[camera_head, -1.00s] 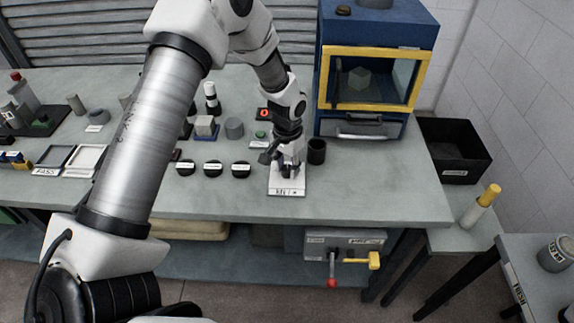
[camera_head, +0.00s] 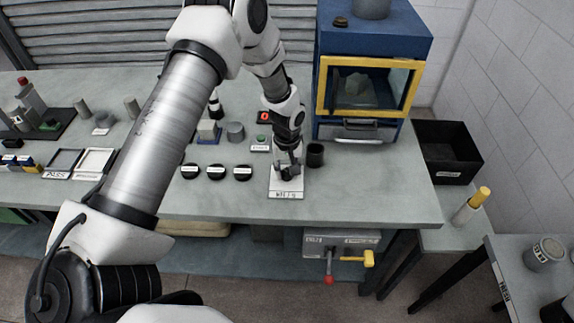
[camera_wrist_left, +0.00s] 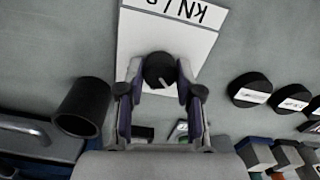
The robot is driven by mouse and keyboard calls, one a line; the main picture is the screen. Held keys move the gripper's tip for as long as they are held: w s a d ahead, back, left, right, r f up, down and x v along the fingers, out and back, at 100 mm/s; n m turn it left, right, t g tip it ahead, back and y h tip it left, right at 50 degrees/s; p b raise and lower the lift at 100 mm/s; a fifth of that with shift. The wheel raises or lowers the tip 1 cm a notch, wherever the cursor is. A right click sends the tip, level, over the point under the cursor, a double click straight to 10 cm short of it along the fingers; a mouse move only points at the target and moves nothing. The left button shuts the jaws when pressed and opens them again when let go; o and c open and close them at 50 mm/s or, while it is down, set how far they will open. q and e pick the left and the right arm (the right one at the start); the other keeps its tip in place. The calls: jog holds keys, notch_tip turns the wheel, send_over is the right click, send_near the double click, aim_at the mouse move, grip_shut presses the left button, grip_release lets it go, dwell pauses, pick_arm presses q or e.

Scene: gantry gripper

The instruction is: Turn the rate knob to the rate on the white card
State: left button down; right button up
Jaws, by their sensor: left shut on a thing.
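The rate knob (camera_wrist_left: 157,70) is round and black with a pale pointer line. It stands on a white plate (camera_head: 287,188) whose front label reads kN/s, which also shows upside down in the left wrist view (camera_wrist_left: 174,35). My left gripper (camera_head: 288,170) points down over the plate. In the wrist view its two fingers (camera_wrist_left: 158,82) are on either side of the knob, shut on it. The fingers hide most of the knob in the head view, and I see no scale marks clearly. I cannot make out a white card with a rate. My right gripper is not in view.
A black cup (camera_head: 315,155) stands close to the right of the plate. Several black labelled discs (camera_head: 216,172) lie to the left. A blue test cabinet (camera_head: 376,38) stands at the back right.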

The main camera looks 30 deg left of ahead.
aim_at(286, 171)
pick_arm(q)
jog(key=shift+n+p, duration=0.75)
jog(key=shift+n, duration=0.65)
jog(key=c, duration=1.1)
grip_release()
jog(key=o, duration=0.3)
jog(key=shift+o, duration=0.2)
jog(key=shift+w+a+f, duration=0.1)
jog(key=shift+a+f, duration=0.05)
notch_tip(286, 171, up, 12)
